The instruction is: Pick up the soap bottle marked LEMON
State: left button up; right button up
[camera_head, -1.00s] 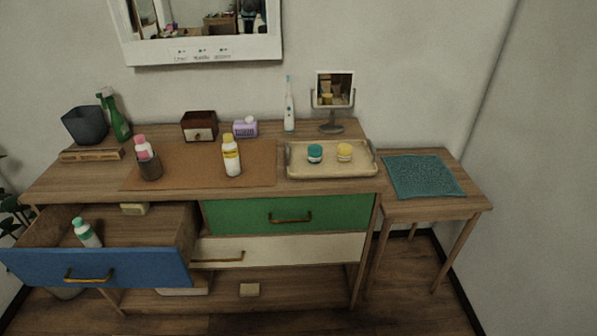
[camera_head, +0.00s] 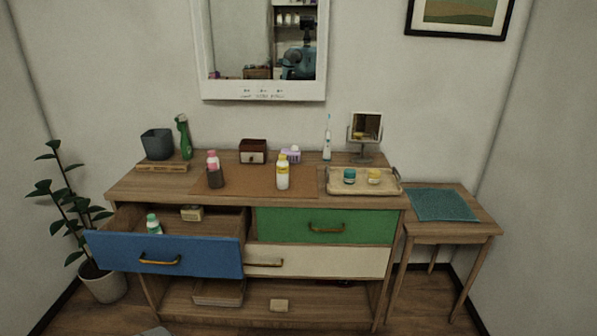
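A white bottle with a yellow top and band (camera_head: 282,174) stands upright on the brown mat (camera_head: 240,182) on the dresser. A pink-topped bottle (camera_head: 212,159) stands in a dark cup (camera_head: 216,178) at the left of the mat. A white bottle with a green cap (camera_head: 153,224) is in the open blue drawer (camera_head: 170,256). The labels are too small to read, so I cannot tell which bottle is marked LEMON.
The blue drawer sticks out at the front left. A wooden tray (camera_head: 345,190) with two small jars stands right of the mat, with a mirror (camera_head: 365,130) behind. A side table (camera_head: 455,226) is at right and a potted plant (camera_head: 104,284) at left. The green drawer (camera_head: 325,226) is shut.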

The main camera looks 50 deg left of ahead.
aim_at(282, 165)
jog(key=z, duration=0.05)
jog(key=i, duration=1.55)
jog(key=u, duration=0.65)
jog(key=i, duration=0.9)
jog(key=u, duration=0.9)
